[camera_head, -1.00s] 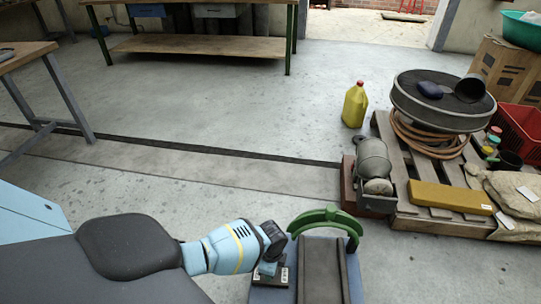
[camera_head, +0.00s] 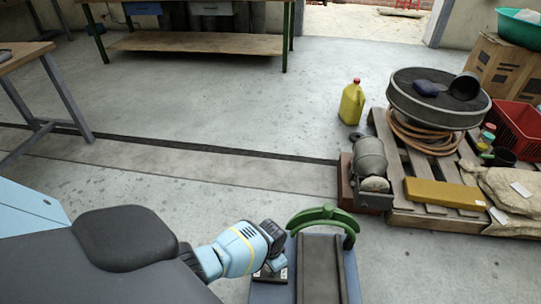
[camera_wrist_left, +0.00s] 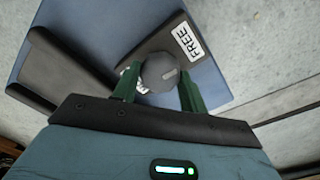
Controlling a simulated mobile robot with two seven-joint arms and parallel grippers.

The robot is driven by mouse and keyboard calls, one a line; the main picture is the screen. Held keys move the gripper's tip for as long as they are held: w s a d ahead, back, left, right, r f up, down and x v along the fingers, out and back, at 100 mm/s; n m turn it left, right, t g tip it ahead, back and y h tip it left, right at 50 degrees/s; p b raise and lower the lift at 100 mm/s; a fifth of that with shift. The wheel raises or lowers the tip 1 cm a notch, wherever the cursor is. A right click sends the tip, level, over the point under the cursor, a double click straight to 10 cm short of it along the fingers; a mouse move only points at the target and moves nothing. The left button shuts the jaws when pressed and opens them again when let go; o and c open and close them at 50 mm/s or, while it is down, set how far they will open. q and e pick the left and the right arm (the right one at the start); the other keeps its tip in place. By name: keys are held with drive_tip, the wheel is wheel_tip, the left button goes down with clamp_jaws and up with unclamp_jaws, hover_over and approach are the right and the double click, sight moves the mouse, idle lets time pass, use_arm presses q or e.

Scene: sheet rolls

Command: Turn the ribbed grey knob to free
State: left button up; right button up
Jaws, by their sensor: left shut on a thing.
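The grey knob (camera_wrist_left: 158,72) sits on a dark plate on the blue machine (camera_head: 273,291) in the left wrist view. A pale mark on its face runs to the right, somewhat below the white FREE label (camera_wrist_left: 188,43). A second white label by the left finger is mostly hidden by the knob and finger. My left gripper (camera_wrist_left: 158,90) is shut on the knob, with one green finger at each side of it. In the head view my left gripper (camera_head: 274,250) is at the machine's left side, and the knob is hidden. My right gripper is in neither view.
A green curved arch (camera_head: 322,215) stands just right of my left gripper, over the machine's dark bed (camera_head: 321,268). A motor (camera_head: 370,158) and a loaded pallet (camera_head: 398,215) are farther right. Open floor lies beyond the machine.

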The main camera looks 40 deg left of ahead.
use_arm(q)
drive_tip(key=shift+n, duration=0.6)
drive_tip(key=shift+s, duration=0.1)
drive_tip(key=o, duration=1)
drive_tip(key=shift+c, duration=0.2)
drive_tip(key=shift+r+p, duration=0.45)
drive_tip(key=shift+r, duration=0.1)
wheel_tip(320, 180, up, 6)
drive_tip(key=p, duration=0.3)
drive_tip(key=shift+r+p, duration=0.4)
drive_tip(key=shift+p, duration=0.05)
drive_tip(key=shift+f, duration=0.1)
